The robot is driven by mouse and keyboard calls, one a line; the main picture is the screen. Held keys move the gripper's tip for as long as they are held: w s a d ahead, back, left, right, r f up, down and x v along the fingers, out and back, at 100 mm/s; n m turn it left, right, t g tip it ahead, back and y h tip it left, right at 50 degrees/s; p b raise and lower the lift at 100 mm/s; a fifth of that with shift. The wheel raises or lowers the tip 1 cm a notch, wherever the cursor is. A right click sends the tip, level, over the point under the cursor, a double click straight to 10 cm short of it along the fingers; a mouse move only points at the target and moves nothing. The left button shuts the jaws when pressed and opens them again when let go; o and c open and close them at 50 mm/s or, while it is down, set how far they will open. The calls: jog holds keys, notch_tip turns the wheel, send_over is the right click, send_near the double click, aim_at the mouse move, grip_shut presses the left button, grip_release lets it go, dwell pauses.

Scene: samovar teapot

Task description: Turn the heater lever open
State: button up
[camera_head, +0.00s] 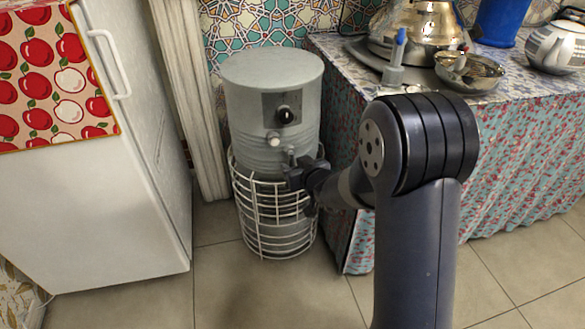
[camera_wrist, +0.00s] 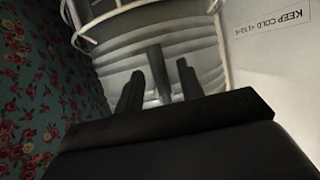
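The heater is a grey ribbed cylinder (camera_head: 245,110) standing in a white wire stand. A black knob (camera_head: 285,115) on a dark plate and a pale round knob (camera_head: 273,138) are on its front. A small grey lever (camera_head: 291,154) sticks out below them, partly hidden by my gripper (camera_head: 291,172). In the wrist view, a dark grey lever (camera_wrist: 157,70) shows between the two black fingers of my gripper (camera_wrist: 160,78). The fingers are apart, with gaps on both sides of the lever. I cannot tell whether the lever's end reaches in between the fingertips or lies just beyond them.
The white wire stand (camera_head: 262,249) surrounds the heater's lower part. A white fridge (camera_head: 95,220) stands at the left. A table with a flowered cloth (camera_head: 510,160) at the right holds a metal samovar, bowl (camera_head: 470,72) and teapot (camera_head: 558,46). Tiled floor is clear in front.

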jog(key=shift+x, duration=0.95)
grip_shut()
